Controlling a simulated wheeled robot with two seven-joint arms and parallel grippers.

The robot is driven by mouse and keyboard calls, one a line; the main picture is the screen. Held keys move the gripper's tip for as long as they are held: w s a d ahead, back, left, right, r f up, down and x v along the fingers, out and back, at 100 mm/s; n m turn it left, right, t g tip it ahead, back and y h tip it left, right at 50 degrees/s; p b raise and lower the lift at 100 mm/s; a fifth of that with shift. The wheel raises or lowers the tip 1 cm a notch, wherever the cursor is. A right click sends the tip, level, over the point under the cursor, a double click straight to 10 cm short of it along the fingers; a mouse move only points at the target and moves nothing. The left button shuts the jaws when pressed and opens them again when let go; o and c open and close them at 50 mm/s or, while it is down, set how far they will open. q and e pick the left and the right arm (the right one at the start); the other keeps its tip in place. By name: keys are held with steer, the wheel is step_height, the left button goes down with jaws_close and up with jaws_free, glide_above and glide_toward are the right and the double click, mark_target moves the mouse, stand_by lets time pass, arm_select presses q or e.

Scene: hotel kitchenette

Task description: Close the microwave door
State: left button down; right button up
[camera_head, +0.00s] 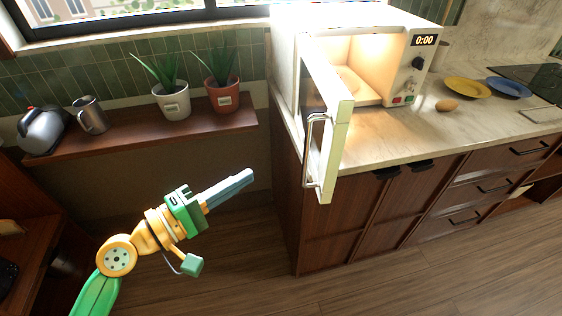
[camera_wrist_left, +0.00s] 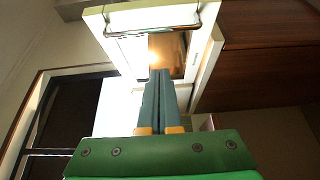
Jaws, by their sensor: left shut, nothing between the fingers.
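The white microwave (camera_head: 398,50) stands on the counter with its inside lit and its display at 0:00. Its door (camera_head: 331,135) is wide open, swung out towards me past the counter's front edge, with a metal handle (camera_head: 309,150) on its left face. My left gripper (camera_head: 250,174) is shut and empty, to the left of the door and apart from it. In the left wrist view the shut fingers (camera_wrist_left: 162,78) point towards the door (camera_wrist_left: 130,52), and the handle (camera_wrist_left: 152,30) shows near the top. My right gripper is not in view.
A brown egg (camera_head: 446,105), a yellow plate (camera_head: 466,87) and a blue plate (camera_head: 508,87) are on the counter right of the microwave. A shelf (camera_head: 150,132) at left holds two potted plants, a kettle and a metal mug. The floor in front is clear.

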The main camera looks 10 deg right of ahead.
arm_select(q)
steer(key=w+d+p, duration=0.2)
steer(key=d+p, duration=0.1)
steer(key=d, duration=0.6)
steer(key=shift+d+p, duration=0.15)
steer(key=shift+p, duration=0.15)
